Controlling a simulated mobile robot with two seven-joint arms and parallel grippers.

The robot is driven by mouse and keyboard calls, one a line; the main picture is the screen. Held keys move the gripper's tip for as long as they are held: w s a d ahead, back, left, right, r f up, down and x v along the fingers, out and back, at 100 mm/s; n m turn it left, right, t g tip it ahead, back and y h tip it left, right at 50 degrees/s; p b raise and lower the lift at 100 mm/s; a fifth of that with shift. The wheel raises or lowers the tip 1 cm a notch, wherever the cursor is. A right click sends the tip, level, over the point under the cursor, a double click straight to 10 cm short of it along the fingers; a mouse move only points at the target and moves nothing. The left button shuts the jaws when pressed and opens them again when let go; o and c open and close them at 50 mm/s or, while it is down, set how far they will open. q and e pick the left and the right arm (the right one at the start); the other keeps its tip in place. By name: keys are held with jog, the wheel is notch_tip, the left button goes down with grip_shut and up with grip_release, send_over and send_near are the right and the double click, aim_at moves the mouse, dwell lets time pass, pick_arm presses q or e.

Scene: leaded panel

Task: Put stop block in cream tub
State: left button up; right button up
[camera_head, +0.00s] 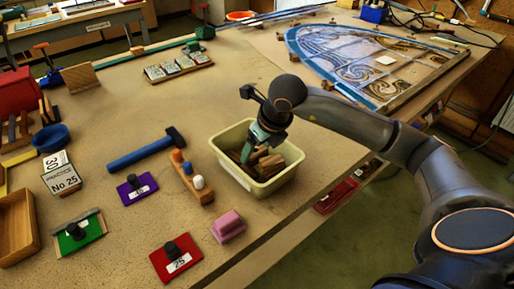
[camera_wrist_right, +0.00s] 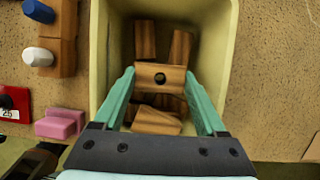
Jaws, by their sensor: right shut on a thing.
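The cream tub (camera_head: 258,190) stands near the table's front edge in the head view, and its walls frame the right wrist view (camera_wrist_right: 103,55). Several wooden blocks (camera_wrist_right: 158,121) lie on its floor. My right gripper (camera_head: 246,158) reaches down inside the tub. In the right wrist view its green fingers (camera_wrist_right: 160,82) are shut on a wooden stop block (camera_wrist_right: 168,86) with a dark round hole. The held block is between the tub walls, above or among the other blocks; whether it touches them I cannot tell. My left gripper is not in view.
A wooden rack with coloured pegs (camera_head: 200,190) stands close left of the tub, and a pink block (camera_head: 228,226) lies in front. A blue hammer (camera_head: 146,151) and a red plate (camera_head: 176,259) are further left. The leaded panel (camera_head: 360,60) lies behind my right arm.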

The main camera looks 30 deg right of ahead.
jog(key=o, duration=1.3)
jog(key=shift+r, duration=0.1)
notch_tip(320, 180, up, 10)
jog(key=p, duration=0.6)
dwell(0.5)
jog(key=shift+s, duration=0.1)
dwell(0.4)
